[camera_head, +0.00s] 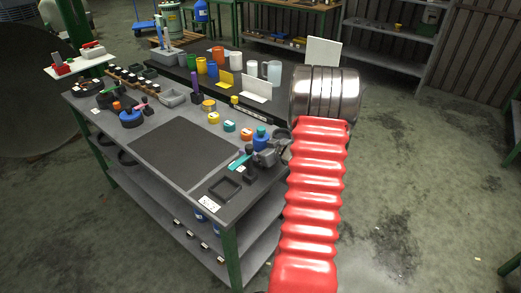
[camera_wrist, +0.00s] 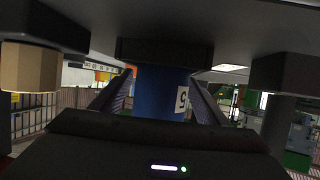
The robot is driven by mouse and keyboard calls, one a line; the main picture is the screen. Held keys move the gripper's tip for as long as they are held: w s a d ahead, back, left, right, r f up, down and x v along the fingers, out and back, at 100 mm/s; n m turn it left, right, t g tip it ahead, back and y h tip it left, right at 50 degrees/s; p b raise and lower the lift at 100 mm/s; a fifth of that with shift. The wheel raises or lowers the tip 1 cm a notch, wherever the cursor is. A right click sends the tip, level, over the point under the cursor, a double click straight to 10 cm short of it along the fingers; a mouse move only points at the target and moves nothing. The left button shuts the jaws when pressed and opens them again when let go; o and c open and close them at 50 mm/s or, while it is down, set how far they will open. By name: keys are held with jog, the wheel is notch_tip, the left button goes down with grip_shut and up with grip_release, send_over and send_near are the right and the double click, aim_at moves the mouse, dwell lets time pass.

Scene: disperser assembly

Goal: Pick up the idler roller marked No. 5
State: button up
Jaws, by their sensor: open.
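The blue idler roller (camera_wrist: 160,90) stands in the middle of the wrist view, with a white label bearing a turned 5 on its right side. The two fingers of my gripper (camera_wrist: 158,103) are open, one on each side of it; I cannot tell whether they touch it. In the head view my gripper (camera_head: 266,157) is at the right edge of the workbench, close beside the blue roller (camera_head: 261,143). The gripper partly hides the roller there, and its label does not show in that view.
Orange (camera_head: 247,135), teal (camera_head: 229,127) and yellow (camera_head: 213,118) rollers stand in a row to the left on the bench. A black square frame (camera_head: 224,188) lies in front of the gripper. The dark mat (camera_head: 180,150) is clear. Cups stand at the back.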

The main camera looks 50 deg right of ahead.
jog(key=shift+c, duration=0.5)
jog(key=c, duration=1.4)
jog(key=shift+r, duration=0.1)
notch_tip(320, 180, up, 10)
dwell(0.7)
